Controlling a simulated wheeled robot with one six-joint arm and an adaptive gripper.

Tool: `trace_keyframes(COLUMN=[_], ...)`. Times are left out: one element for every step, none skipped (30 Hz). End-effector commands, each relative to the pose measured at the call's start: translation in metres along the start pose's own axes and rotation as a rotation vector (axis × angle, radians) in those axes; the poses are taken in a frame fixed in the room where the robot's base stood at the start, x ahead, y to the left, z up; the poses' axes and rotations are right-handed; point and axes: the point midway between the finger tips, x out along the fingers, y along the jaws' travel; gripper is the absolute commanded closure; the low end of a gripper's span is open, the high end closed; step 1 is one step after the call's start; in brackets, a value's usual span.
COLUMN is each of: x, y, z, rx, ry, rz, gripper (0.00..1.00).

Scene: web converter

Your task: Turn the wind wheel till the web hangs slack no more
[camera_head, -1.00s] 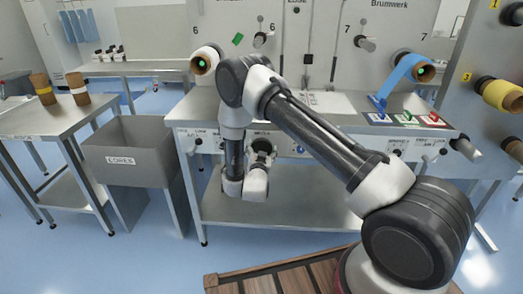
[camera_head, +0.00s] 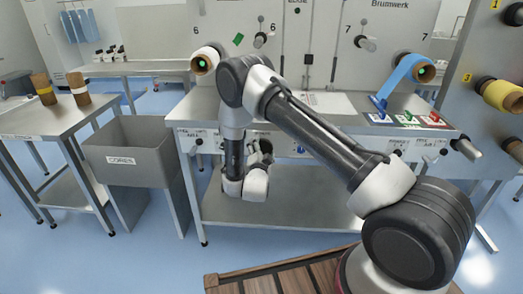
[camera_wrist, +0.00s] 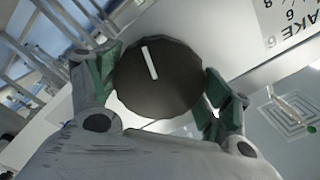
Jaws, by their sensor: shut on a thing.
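In the wrist view a dark round wheel (camera_wrist: 160,88) with a white line on its face sits between the two green-padded fingers of my gripper (camera_wrist: 162,74). The fingers are shut on its rim from both sides. In the head view my gripper (camera_head: 260,154) is at the front of the middle bench, below its top edge, and my wrist hides most of the wheel there. A blue web (camera_head: 402,72) runs from the roll at peg 7 (camera_head: 424,73) down toward the bench top. Its slack cannot be judged clearly.
A grey cores bin (camera_head: 130,152) stands left of the bench (camera_head: 300,190). A side table (camera_head: 40,122) with brown cores is farther left. A roll with a green-lit centre (camera_head: 203,63) is at 6. Other knobs sit along the bench front, with a printed label (camera_wrist: 288,22) beside the wheel.

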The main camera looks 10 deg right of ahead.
Motion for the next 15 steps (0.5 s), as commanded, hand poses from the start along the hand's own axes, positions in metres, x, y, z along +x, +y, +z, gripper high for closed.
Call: trace_keyframes(x=[0.0,0.0,0.0,0.0,0.0,0.0,0.0,0.0,0.0,0.0,0.0,0.0,0.0,0.0,0.0], y=[0.0001,0.0001,0.0002,0.0002,0.0002,0.0002,0.0002,0.0002,0.0003,0.0003,0.0003,0.0003,0.0003,0.0004,0.0004], z=[-0.0002,-0.0002,-0.0002,-0.0002,-0.0002,-0.0003,-0.0003,-0.0003,-0.0003,-0.0003,-0.0003,-0.0003,-0.0003,-0.0003,-0.0003], rx=[0.007,0.01,0.013,0.014,0.015,0.016,0.017,0.017,0.017,0.016,0.016,0.016,0.016,0.016,0.016], ry=[0.0,0.0,0.0,0.0,0.0,0.001,0.001,0.001,0.001,0.001,0.001,0.001,0.001,0.001,0.001], rz=[0.0,0.0,0.0,0.0,0.0,0.001,0.001,0.001,0.001,0.001,0.001,0.001,0.001,0.001,0.001], gripper=[0.45,0.45,0.45,0.45,0.45,0.45,0.45,0.45,0.45,0.45,0.45,0.45,0.45,0.45,0.2])
